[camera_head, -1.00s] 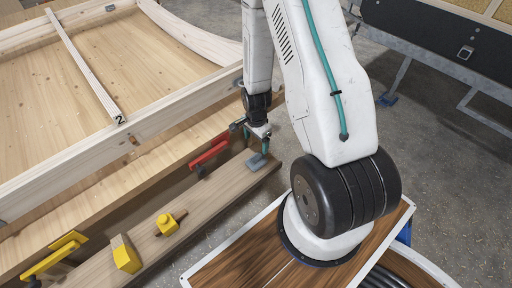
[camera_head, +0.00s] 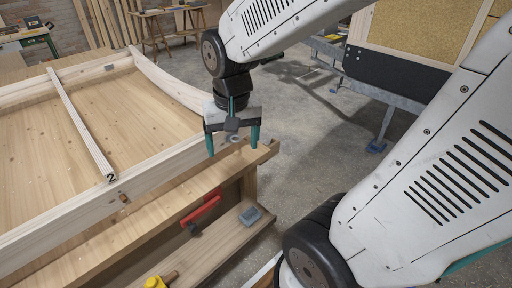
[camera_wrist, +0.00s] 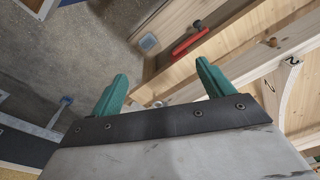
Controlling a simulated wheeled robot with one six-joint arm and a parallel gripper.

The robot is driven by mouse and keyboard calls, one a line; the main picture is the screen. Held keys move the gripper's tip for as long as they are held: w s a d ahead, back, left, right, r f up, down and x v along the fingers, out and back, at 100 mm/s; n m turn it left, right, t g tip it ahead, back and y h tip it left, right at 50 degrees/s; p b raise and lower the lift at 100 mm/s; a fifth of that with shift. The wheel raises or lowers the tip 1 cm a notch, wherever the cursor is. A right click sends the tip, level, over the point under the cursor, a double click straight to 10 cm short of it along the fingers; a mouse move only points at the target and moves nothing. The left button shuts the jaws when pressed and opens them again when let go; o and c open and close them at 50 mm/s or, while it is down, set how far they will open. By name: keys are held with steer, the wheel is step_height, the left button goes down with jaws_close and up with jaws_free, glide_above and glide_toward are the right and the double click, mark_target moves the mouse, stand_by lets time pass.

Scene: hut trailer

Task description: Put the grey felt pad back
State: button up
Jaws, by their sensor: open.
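The grey felt pad (camera_head: 251,215) is a small grey block lying flat near the right end of the lower wooden plank. It also shows in the wrist view (camera_wrist: 148,42), at the upper middle, beyond my fingertips. My gripper (camera_head: 233,150) has two teal fingers spread apart with nothing held between them. It hangs above the right end of the workbench's upper ledge, higher than the pad and clear of it. In the wrist view my gripper (camera_wrist: 160,85) shows both open fingers. A small round grey piece (camera_head: 235,139) shows behind the fingers; I cannot tell exactly what it is.
A red clamp (camera_head: 201,208) sits left of the pad against the bench side. A yellow piece (camera_head: 155,281) is on the lower plank. A wooden frame with a strip marked 2 (camera_head: 110,177) lies on the bench. The concrete floor (camera_head: 310,140) right of the bench is open.

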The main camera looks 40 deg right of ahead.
steer(key=s+a+r+n, duration=0.3)
steer(key=s+r, duration=0.3)
steer(key=s, duration=0.5)
steer(key=shift+r+n, duration=0.15)
steer(key=shift+n, duration=0.75)
